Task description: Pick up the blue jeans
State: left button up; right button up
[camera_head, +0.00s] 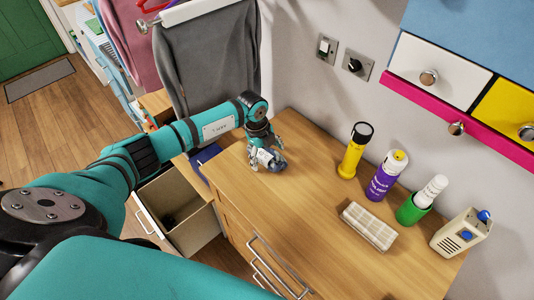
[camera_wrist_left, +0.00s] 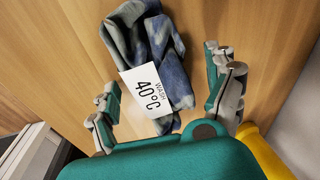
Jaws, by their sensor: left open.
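The blue jeans (camera_wrist_left: 172,65) lie bunched on the wooden top in the left wrist view. A white tag reading "WASH 40°C" (camera_wrist_left: 146,90) covers part of them. My left gripper (camera_wrist_left: 165,82) is open, with one finger on each side of the jeans and the tag between. No grip on the cloth shows. In the head view the left gripper (camera_head: 266,152) hangs low over the far end of the wooden top, and mostly hides the jeans there. My right gripper is not in view.
On the wooden top (camera_head: 310,235) stand a yellow bottle (camera_head: 352,155), a purple can (camera_head: 382,182), a green container (camera_head: 410,209) and a beige box (camera_head: 462,232). A checkered cloth (camera_head: 369,226) lies near them. A drawer (camera_head: 183,198) is open below.

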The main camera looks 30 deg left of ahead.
aim_at(266, 152)
pick_arm(q)
jog(key=c, duration=1.4)
jog(key=shift+r+b, duration=0.45)
jog(key=shift+r, duration=0.2)
jog(key=shift+s+r+b, duration=0.3)
jog(key=shift+r+b, duration=0.25)
jog(key=shift+r, duration=0.4)
jog(key=s+b, duration=0.1)
jog(key=s, duration=0.3)
jog(key=s+d+r+b, duration=0.1)
jog(key=s, duration=0.4)
jog(key=s+b, duration=0.1)
jog(key=s, duration=0.3)
jog(key=shift+s+d+r+b, duration=0.15)
jog(key=shift+s+d+b, duration=0.1)
jog(key=shift+s+b, duration=0.15)
jog(key=shift+s+d+r, duration=0.1)
jog(key=shift+s+r, duration=0.1)
jog(key=shift+s, duration=0.6)
